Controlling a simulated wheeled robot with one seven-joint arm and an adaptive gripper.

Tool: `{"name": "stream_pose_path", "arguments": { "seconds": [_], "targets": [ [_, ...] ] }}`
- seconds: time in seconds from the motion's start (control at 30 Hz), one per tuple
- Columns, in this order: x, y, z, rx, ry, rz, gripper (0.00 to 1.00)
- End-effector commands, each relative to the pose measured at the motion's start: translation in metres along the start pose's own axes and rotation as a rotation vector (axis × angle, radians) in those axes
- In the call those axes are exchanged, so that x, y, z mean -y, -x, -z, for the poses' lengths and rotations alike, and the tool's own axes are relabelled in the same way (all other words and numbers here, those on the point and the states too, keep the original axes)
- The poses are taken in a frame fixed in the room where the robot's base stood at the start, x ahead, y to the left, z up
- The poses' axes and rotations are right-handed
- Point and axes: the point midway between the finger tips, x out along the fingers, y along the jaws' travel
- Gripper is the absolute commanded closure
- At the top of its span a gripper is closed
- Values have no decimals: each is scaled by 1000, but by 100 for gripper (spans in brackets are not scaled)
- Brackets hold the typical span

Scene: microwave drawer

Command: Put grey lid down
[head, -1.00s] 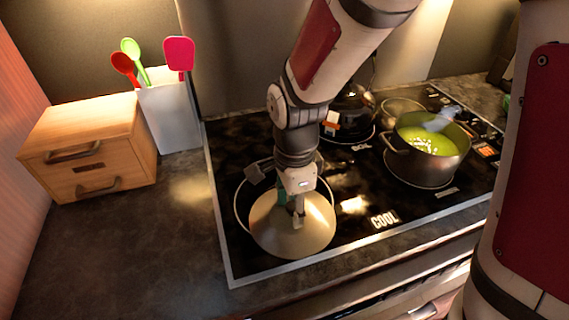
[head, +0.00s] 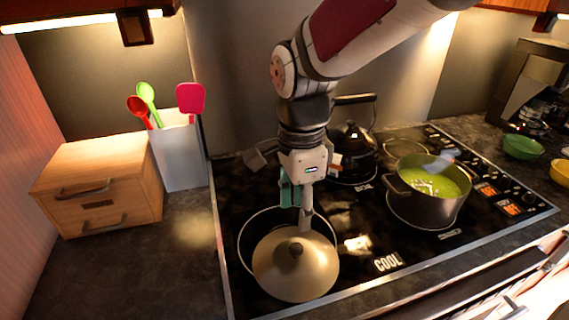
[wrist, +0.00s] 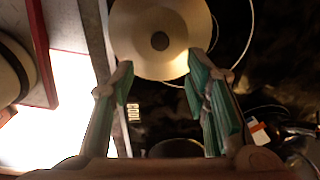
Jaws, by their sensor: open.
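The grey lid (head: 296,272) lies knob up on the front left of the black stovetop, over the front part of a burner ring. Its dark knob (head: 295,248) is bare. The lid also shows at the top of the wrist view (wrist: 150,55), beyond my fingertips. My gripper (head: 297,218) is open and empty, above the lid's far side and apart from the knob. In the wrist view, the two green-padded fingers (wrist: 160,82) are spread wide with nothing between them.
A pot of green soup (head: 428,190) stands on the right of the stovetop. A black kettle (head: 351,150) stands at the back. A wooden drawer box (head: 98,185) and a white utensil holder (head: 180,155) are on the left counter. The left front counter is clear.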

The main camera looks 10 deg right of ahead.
Motion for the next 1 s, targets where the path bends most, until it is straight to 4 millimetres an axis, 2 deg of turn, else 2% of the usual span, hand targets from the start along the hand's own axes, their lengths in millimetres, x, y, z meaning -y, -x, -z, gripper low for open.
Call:
{"name": "stream_pose_path", "arguments": {
  "seconds": [0.13,0.27,0.4,0.6,0.8,1.0],
  "targets": [
    [-7,13,9,6,64,24,57],
    [-25,33,28,8,238,82,57],
    [-54,55,51,-22,491,160,57],
    [-99,75,76,-126,854,249,57],
    [-137,81,92,-263,1164,281,57],
    [-155,81,97,-344,1326,274,57]
  ]
}}
